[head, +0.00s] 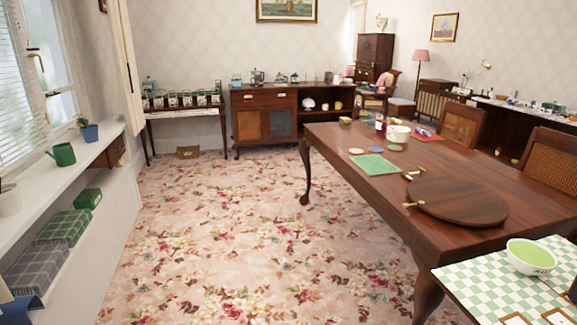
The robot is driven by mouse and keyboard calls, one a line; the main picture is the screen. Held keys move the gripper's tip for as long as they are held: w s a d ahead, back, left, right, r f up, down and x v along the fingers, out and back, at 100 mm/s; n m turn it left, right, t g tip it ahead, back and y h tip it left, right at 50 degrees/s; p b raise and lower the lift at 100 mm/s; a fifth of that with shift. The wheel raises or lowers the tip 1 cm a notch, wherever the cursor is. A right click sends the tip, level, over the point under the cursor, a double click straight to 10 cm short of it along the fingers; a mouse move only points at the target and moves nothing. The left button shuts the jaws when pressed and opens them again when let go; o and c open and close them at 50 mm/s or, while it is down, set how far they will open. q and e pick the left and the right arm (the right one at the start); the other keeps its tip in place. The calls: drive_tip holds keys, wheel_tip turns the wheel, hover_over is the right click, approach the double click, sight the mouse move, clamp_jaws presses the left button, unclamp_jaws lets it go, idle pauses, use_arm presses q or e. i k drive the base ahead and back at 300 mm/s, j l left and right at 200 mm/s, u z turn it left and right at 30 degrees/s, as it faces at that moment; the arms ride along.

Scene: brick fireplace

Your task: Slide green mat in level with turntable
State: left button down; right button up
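The green mat (376,164) lies flat on the dark wooden table (340,134), near its left edge. The turntable (457,200) is a round, dark wooden disc on the same table, nearer to me and to the right of the mat. Small brass-coloured and white pieces (413,174) lie between the mat and the turntable, and another brass-coloured piece (412,204) is at the turntable's left edge. Neither of my grippers shows in the head view.
Small round mats (356,151), a white pot (398,133) and a red mat (428,135) are farther back on the table. Chairs (547,158) stand along its right side. A checkered cloth with a green-filled bowl (531,257) is at lower right.

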sight(373, 164)
drive_tip(key=i, duration=2.45)
drive_tip(key=i+z, duration=0.15)
drive_tip(key=i, duration=0.35)
drive_tip(key=i+j+z, duration=0.2)
drive_tip(key=i, duration=0.25)
drive_tip(key=z, duration=1.3)
